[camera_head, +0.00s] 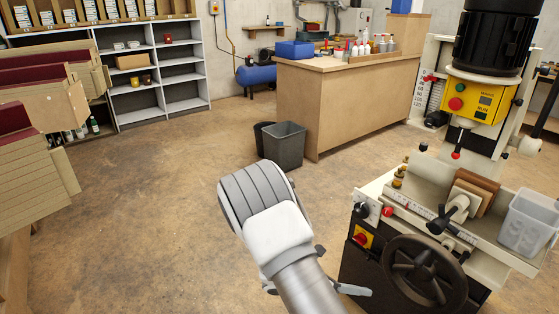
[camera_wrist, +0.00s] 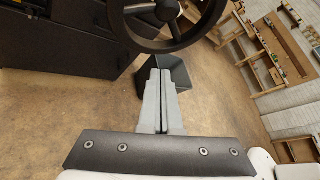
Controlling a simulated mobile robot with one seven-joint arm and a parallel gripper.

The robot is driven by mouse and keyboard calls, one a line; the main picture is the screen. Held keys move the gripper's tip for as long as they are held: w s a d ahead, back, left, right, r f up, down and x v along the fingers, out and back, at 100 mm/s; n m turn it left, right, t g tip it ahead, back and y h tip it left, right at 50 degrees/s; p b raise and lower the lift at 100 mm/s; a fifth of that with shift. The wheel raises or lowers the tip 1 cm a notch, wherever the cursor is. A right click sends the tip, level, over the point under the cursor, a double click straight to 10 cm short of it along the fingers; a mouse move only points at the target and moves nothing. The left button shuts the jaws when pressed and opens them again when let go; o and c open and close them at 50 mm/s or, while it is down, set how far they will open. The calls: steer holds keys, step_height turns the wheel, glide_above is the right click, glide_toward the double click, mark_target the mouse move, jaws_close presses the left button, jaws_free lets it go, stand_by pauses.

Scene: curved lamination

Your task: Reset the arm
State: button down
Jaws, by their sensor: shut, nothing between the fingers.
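My arm (camera_head: 277,228) rises from the bottom middle of the head view, with a white and grey ribbed link uppermost. It is above open floor, to the left of a machine with a black handwheel (camera_head: 425,272). My gripper (camera_wrist: 160,73) shows in the wrist view, its two grey fingers side by side and shut, with nothing held. The fingers point toward the dark handwheel (camera_wrist: 168,42) and a dark bin (camera_wrist: 180,75) behind them. In the head view I cannot make out the fingers.
The machine carries a yellow control box (camera_head: 474,100) and a clear plastic bin (camera_head: 529,224). Grey waste bins (camera_head: 284,147) stand beside a wooden counter (camera_head: 345,105). Stacked boards (camera_head: 30,185) are at the left, shelving (camera_head: 150,80) at the back. The floor (camera_head: 150,220) left of my arm is clear.

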steer(key=s+a+r+m+t+y, duration=0.2)
steer(key=s+r+m+y, duration=0.35)
steer(key=r+m, duration=0.4)
steer(key=s+a+r+m+t+y, duration=0.1)
steer(key=s+a+r+m+y, duration=0.1)
steer(key=s+r+m+y, duration=0.5)
steer(key=s+a+r+m+t+y, duration=0.2)
steer(key=s+r+m, duration=0.3)
steer(key=r+m, duration=0.65)
step_height(320, 180, up, 23)
steer(key=n+p, duration=0.1)
steer(key=p, duration=2)
steer(key=shift+s+a+n, duration=0.15)
steer(key=shift+s+n, duration=0.1)
steer(key=shift+n, duration=0.15)
steer(key=shift+h, duration=0.25)
